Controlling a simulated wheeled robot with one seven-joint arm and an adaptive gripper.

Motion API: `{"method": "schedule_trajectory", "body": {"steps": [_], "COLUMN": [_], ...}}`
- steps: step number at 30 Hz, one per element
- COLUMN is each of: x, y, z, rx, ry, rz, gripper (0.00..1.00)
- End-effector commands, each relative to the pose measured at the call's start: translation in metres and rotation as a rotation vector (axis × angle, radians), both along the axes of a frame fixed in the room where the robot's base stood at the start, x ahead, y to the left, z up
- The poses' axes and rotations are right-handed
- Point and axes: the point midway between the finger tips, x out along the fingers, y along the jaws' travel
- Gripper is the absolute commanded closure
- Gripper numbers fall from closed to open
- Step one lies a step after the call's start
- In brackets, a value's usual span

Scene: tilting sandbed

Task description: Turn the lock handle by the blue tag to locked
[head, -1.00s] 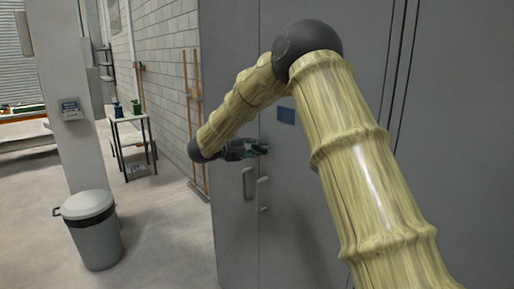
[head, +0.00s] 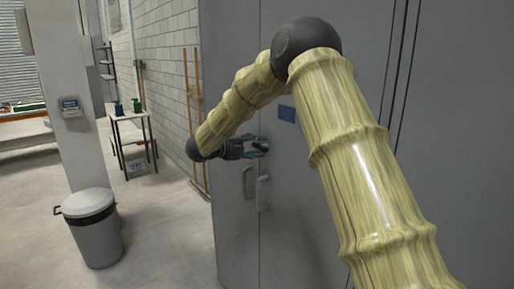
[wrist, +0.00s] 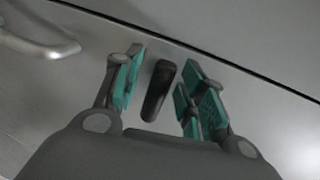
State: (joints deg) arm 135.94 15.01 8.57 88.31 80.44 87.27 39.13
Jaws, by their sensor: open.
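The blue tag (head: 287,114) is a small flat rectangle on the grey cabinet door, right of and above my gripper. My gripper (head: 262,147) is at the door front, above the two pull handles. In the wrist view my gripper (wrist: 160,88) is open, its teal pads apart. A short dark lock handle (wrist: 158,90) stands between the pads, with a gap visible on both sides. It is slightly tilted in that view. In the head view my gripper covers the lock handle's place, so I cannot make it out clearly there.
Two pull handles, left (head: 248,182) and right (head: 263,192), are on the grey cabinet (head: 300,240) below my gripper. A curved metal handle (wrist: 45,42) shows at the wrist view's upper left. A lidded bin (head: 90,228) stands left; the floor between is clear.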

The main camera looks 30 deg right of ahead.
Motion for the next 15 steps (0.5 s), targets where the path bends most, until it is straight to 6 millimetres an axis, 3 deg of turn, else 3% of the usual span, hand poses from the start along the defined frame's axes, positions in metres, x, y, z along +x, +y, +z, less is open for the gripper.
{"method": "schedule_trajectory", "body": {"steps": [15], "x": [-0.006], "y": [0.085], "z": [0.017], "rx": [-0.001], "ry": [0.000], "rz": [0.002], "gripper": [0.59]}}
